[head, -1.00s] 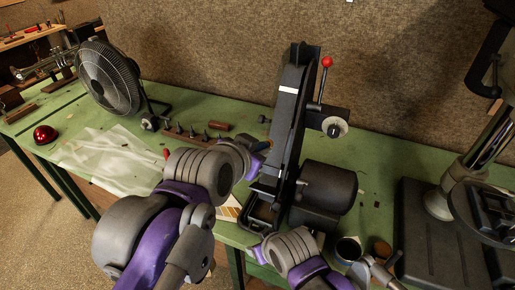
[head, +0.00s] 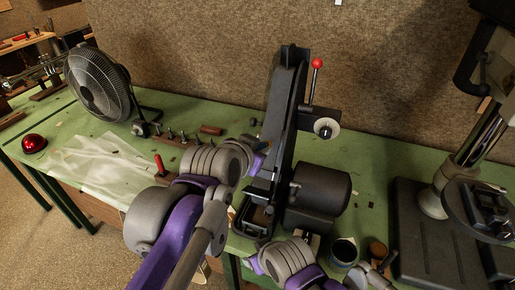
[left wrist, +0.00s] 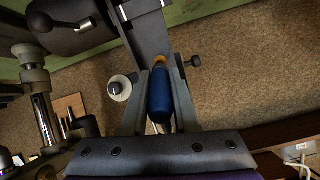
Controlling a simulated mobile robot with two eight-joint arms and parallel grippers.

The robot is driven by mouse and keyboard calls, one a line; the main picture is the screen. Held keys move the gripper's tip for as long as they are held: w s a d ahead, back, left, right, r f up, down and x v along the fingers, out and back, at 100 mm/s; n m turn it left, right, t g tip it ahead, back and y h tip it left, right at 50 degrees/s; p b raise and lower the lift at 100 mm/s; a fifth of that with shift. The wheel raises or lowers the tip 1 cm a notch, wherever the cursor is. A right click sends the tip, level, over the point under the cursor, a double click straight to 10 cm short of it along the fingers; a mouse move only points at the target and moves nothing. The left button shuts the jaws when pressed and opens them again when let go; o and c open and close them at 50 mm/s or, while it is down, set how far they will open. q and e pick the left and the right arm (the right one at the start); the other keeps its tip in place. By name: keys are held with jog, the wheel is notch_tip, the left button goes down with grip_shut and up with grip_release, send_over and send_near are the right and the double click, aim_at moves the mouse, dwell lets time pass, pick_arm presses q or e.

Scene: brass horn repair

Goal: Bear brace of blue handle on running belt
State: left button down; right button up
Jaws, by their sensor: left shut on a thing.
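The belt grinder (head: 285,100) stands upright on the green bench in the head view, its tall belt arm tilted slightly. My left gripper (head: 262,150) is at the left side of this arm. In the left wrist view my left gripper (left wrist: 160,85) is shut on the blue handle (left wrist: 160,100). The handle's yellowish end (left wrist: 160,61) points at the grinder's grey belt arm (left wrist: 147,28). I cannot tell whether it touches the belt. In the head view the handle is mostly hidden.
A black fan (head: 100,82) and a red dome (head: 34,143) stand at the left. A red-knobbed lever (head: 315,80) and the motor (head: 320,188) are on the grinder's right. A dark round tin (head: 344,250) is near the front. A drill press (head: 435,205) stands at the right.

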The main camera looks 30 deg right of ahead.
pick_arm(q)
jog(key=shift+x, duration=1)
pick_arm(e)
jog(key=shift+s+f, duration=0.1)
jog(key=shift+f, duration=0.1)
dwell(0.5)
jog(key=shift+w+r, duration=0.35)
jog(key=shift+r, duration=0.25)
dwell(1.9)
pick_arm(q)
jog(key=shift+s+a+r+p, duration=0.15)
jog(key=shift+r+p, duration=0.05)
jog(key=shift+p, duration=0.15)
jog(key=v, duration=0.5)
jog(key=shift+s+a+r, duration=0.2)
jog(key=shift+a, duration=0.05)
jog(key=shift+s+a+r, duration=0.2)
jog(key=shift+s+a, duration=0.05)
pick_arm(e)
jog(key=shift+w+r, duration=0.25)
jog(key=shift+r, duration=0.2)
pick_arm(q)
jog(key=shift+w, duration=0.15)
pick_arm(e)
jog(key=shift+w, duration=0.1)
pick_arm(q)
jog(key=shift+d+f, duration=0.1)
jog(key=shift+d, duration=0.05)
pick_arm(e)
jog(key=shift+f, duration=0.1)
